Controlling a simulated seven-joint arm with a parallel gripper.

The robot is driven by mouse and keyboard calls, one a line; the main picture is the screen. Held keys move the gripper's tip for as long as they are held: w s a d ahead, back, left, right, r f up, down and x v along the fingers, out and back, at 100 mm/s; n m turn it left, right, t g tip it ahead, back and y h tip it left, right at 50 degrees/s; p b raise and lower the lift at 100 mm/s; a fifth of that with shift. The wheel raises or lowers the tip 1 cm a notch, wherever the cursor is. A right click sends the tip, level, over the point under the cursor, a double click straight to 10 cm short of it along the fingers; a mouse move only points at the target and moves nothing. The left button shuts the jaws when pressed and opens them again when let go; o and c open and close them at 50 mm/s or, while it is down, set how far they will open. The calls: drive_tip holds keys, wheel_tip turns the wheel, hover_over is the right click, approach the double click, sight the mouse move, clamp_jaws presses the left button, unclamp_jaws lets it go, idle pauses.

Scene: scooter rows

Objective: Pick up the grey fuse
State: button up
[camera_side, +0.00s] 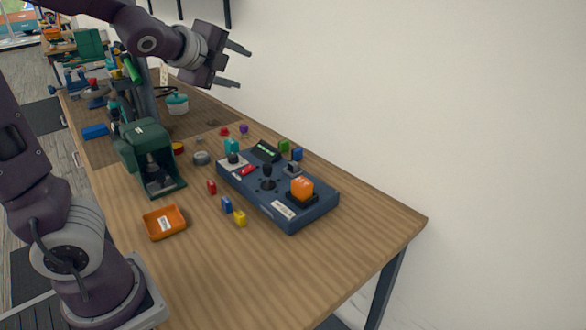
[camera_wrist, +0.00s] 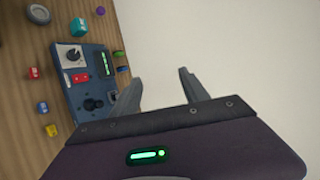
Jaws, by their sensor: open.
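No piece is clearly recognisable as the grey fuse. A small dark grey block (camera_side: 292,168) sits at the back right of the blue control panel (camera_side: 316,216) and may be it; a tiny grey piece (camera_side: 199,139) also lies on the table behind the grey ring (camera_side: 201,158). In the wrist view I cannot make out a grey fuse; the panel (camera_wrist: 88,108) is partly covered by my gripper. My gripper (camera_side: 245,68) is open and empty, high above the far part of the table, its fingers pointing right toward the wall. Its fingers (camera_wrist: 160,80) show apart in the wrist view.
Red (camera_side: 211,187), blue (camera_side: 226,205) and yellow (camera_side: 240,219) fuses lie left of the panel. Green (camera_side: 283,146) and blue (camera_side: 297,154) pieces are behind it. An orange tray (camera_side: 165,222) and a tall green machine (camera_side: 147,150) stand left. The front right table is clear.

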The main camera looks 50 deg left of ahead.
sight(291, 163)
drive_tip(key=w+d+f+m+t+h, duration=0.1)
drive_tip(key=w+f+m+h, duration=0.1)
drive_tip(key=m, duration=0.8)
drive_tip(key=w+d+f+m+h, duration=0.1)
drive_tip(key=w+f+m+h, duration=0.15)
drive_tip(key=m, duration=0.85)
drive_tip(key=shift+n+t, duration=0.3)
drive_tip(key=shift+n, duration=0.1)
wheel_tip(291, 163, down, 19)
drive_tip(key=shift+f, duration=0.15)
drive_tip(key=x, duration=0.5)
drive_tip(key=d+x, duration=0.1)
drive_tip(key=x, duration=0.1)
drive_tip(key=shift+f, duration=0.35)
clamp_jaws()
